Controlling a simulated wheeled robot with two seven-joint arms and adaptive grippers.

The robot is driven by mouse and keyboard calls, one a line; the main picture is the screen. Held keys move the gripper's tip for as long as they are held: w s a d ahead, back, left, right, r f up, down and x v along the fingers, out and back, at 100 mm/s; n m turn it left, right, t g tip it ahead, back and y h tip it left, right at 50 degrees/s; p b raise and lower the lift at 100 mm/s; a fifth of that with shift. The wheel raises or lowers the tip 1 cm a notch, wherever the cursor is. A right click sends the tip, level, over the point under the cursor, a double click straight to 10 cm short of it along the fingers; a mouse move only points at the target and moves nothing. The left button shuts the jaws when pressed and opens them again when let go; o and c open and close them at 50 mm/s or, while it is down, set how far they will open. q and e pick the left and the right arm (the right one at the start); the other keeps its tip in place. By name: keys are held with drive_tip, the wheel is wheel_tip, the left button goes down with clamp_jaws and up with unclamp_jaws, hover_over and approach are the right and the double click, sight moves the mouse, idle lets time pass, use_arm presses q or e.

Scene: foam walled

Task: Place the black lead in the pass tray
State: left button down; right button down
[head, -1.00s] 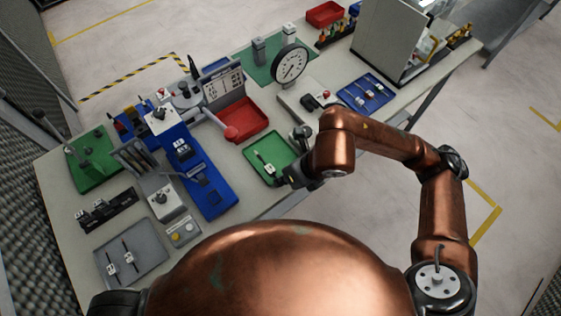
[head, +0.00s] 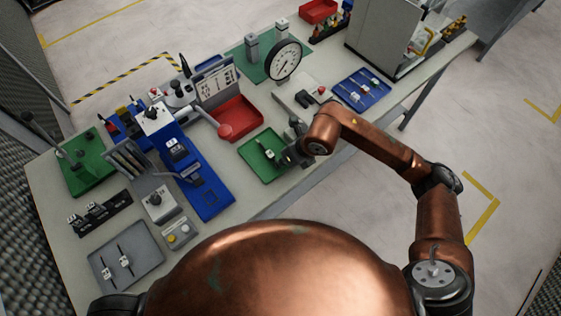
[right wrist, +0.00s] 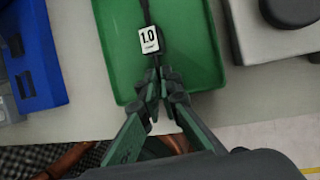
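A dark lead with a white tag reading 1.0 (right wrist: 149,40) shows over the green tray (right wrist: 193,25) in the right wrist view. My right gripper (right wrist: 162,88) has its fingertips close together around the near end of this lead. In the head view the right gripper (head: 288,156) is at the right side of the green tray (head: 252,165), and the tagged lead (head: 269,153) shows within the tray's outline. I cannot tell whether the lead touches the tray floor. My left gripper is out of view.
A red tray (head: 245,112) lies behind the green tray. A blue fixture (head: 207,200) stands to its left, and a dial gauge (head: 285,61) behind. A grey tray (head: 147,262) with two tagged leads is at front left. A blue tray (head: 375,82) holds several items.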

drive_tip(key=c, duration=2.4)
unclamp_jaws()
drive_tip(key=p+v, duration=0.1)
drive_tip(key=v, duration=1.1)
drive_tip(key=shift+a, duration=0.1)
